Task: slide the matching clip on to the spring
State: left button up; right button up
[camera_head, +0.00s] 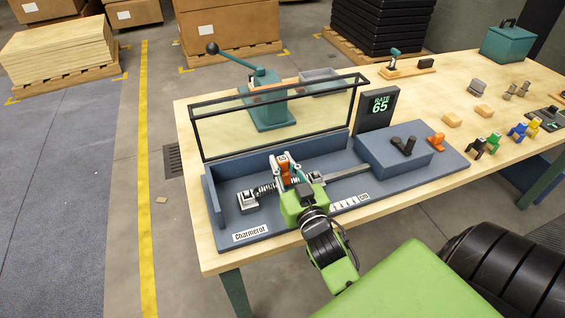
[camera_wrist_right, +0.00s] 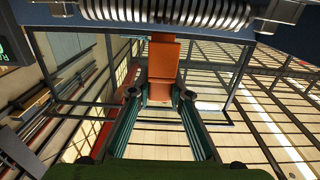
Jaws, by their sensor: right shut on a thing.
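My right gripper (camera_head: 286,178) is shut on an orange clip (camera_wrist_right: 163,62), held between its teal fingers (camera_wrist_right: 160,96). The clip also shows in the head view (camera_head: 283,168), close to the spring. The coiled metal spring (camera_wrist_right: 165,12) crosses the top of the right wrist view, and the clip's far end is just short of it in that picture; I cannot tell if they touch. In the head view the spring (camera_head: 266,189) lies in the blue tester beside a grey end block (camera_head: 247,202), partly hidden by my gripper. My left gripper is not in view.
A display (camera_head: 380,106) reads 65. Black (camera_head: 477,147), green (camera_head: 494,142), blue (camera_head: 517,131) and yellow (camera_head: 534,124) clips stand on the table. A clear framed guard (camera_head: 280,122) rises behind the spring.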

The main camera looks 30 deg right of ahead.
aim_at(286, 181)
jog(key=shift+f+b, duration=1.4)
jog(key=shift+f, duration=0.65)
jog(key=o, duration=1)
jog(key=shift+v, duration=3.75)
jog(key=shift+s+f, duration=0.1)
